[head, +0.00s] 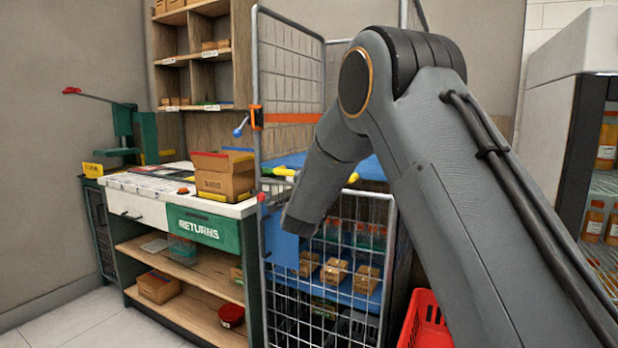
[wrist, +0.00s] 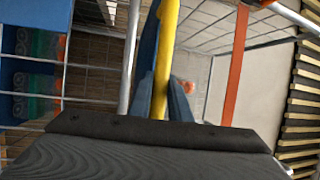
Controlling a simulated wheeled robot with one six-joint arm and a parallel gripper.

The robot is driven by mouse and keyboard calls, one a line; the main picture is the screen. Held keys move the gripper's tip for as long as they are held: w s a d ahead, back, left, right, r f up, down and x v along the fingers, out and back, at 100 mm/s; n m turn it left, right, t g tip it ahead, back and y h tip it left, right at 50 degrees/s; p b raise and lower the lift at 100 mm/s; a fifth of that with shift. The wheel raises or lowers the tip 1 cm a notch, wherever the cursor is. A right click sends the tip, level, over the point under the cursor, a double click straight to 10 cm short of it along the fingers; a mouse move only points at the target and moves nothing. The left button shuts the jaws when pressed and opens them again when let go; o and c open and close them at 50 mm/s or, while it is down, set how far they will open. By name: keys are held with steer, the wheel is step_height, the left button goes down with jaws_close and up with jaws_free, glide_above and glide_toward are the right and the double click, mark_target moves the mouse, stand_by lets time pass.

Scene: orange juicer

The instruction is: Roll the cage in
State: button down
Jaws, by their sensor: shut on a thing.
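The roll cage (head: 379,240) is a grey wire cage with blue shelves, standing right of the returns counter in the head view. It holds small cartons and bottles with green and red colouring. A yellow bar (head: 283,172) runs across its front at the top of the lower gate and shows on both sides of my arm. In the wrist view my gripper (wrist: 161,98) has its blue-grey fingers on either side of the yellow bar (wrist: 166,50), shut on it. My arm hides the fingertips in the head view.
The returns counter (head: 150,211), with an open carton (head: 223,180) on top, stands close at the cage's left. A red crate (head: 426,322) is on the floor at the right. A fridge (head: 560,130) with bottles stands at far right. Bare floor shows at front left.

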steer(key=shift+w+d+r, duration=0.1)
steer(key=shift+r, duration=0.05)
steer(key=c, duration=1.6)
jaws_free()
steer(key=shift+w, duration=0.1)
steer(key=shift+c, duration=0.2)
steer(key=b+v, duration=0.1)
steer(key=v, duration=0.7)
steer(key=shift+w+f, duration=0.1)
steer(key=shift+f, duration=0.1)
